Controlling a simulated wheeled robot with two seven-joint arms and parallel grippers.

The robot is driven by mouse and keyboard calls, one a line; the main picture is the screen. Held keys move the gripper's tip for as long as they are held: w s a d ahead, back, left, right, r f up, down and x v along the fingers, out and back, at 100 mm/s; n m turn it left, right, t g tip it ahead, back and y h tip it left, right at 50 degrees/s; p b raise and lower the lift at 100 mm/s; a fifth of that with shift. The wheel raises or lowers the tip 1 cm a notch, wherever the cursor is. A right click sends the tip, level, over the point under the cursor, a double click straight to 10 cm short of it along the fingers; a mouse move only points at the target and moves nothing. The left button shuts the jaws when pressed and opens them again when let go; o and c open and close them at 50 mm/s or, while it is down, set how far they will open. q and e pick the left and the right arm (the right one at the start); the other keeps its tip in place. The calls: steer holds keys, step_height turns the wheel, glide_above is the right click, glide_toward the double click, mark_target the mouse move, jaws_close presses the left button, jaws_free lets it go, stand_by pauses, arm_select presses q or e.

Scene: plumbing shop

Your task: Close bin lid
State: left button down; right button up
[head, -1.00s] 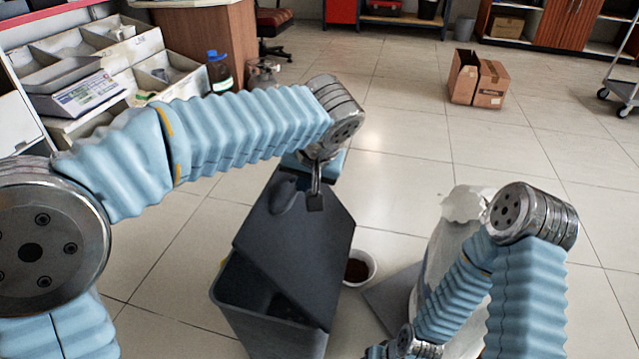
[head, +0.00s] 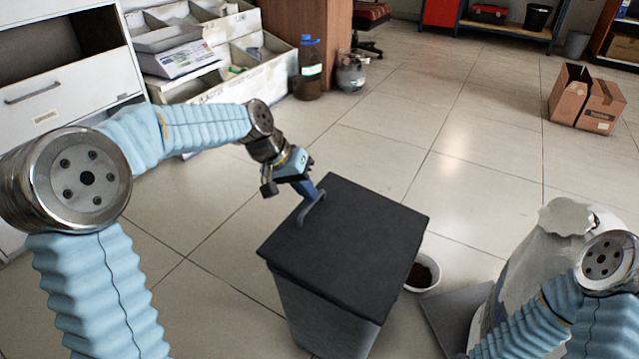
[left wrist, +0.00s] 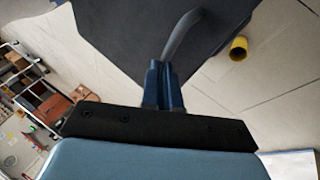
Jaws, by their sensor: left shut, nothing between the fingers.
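The dark grey bin (head: 335,308) stands on the floor in the middle of the head view. Its flat dark lid (head: 365,240) lies over the top and covers the opening; no gap shows from here. A curved grey handle (head: 312,207) rises from the lid's left edge; it also shows in the left wrist view (left wrist: 180,35). My left gripper (head: 318,192) is shut and empty, its fingertips at the handle, close to or touching it. In the left wrist view the closed blue fingers (left wrist: 162,75) point at the handle's base. My right gripper is out of view.
A white pot of dark stuff (head: 424,273) stands right of the bin. A torn white sack (head: 540,245) is near my right arm. Parts trays (head: 215,60), a blue-capped bottle (head: 309,68) and a cardboard box (head: 585,98) are farther back. Floor behind the bin is clear.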

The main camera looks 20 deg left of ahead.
arm_select(q)
steer(key=shift+w+a+f+b, duration=0.1)
steer(key=shift+a+f+b, duration=0.2)
steer(key=shift+f, duration=0.55)
steer(key=shift+w+a+f+b, duration=0.1)
steer(key=shift+a+f+b, duration=0.2)
steer(key=shift+f, duration=0.55)
steer(key=shift+s+f, duration=0.1)
